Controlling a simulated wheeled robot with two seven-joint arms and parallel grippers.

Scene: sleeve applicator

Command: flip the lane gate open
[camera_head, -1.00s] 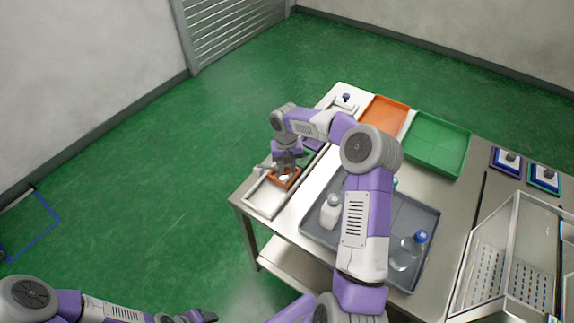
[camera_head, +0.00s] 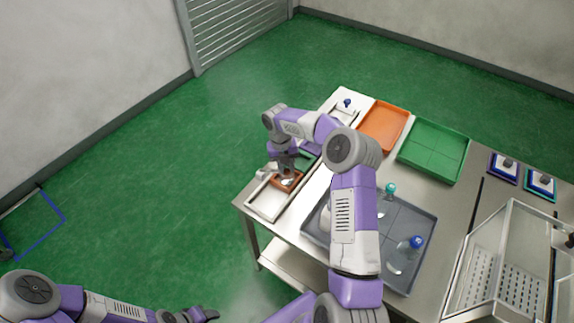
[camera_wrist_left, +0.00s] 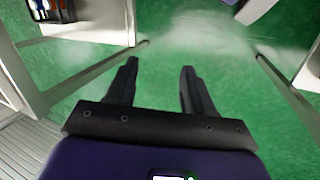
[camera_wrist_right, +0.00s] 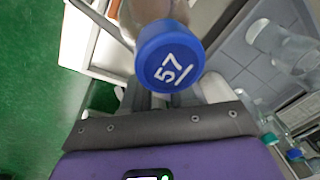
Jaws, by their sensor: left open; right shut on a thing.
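The white-walled lane (camera_head: 262,204) runs along the table's left edge. A brown frame (camera_head: 298,183) sits in it, with something white inside. A light grey piece (camera_head: 264,172) stands at the lane's left wall; I cannot tell whether it is the gate. My right gripper (camera_head: 287,172) points down over the brown frame. The right wrist view shows a bottle with a blue cap (camera_wrist_right: 170,58) marked 57 at its jaws. They are shut on it, though the cap hides the fingertips. My left gripper (camera_wrist_left: 158,75) is open and empty, above the green floor.
A grey tray (camera_head: 408,212) with bottles lies right of the lane, partly behind my right arm. An orange tray (camera_head: 382,125) and a green tray (camera_head: 434,152) stand at the back. A clear-walled bin (camera_head: 500,260) is at the right.

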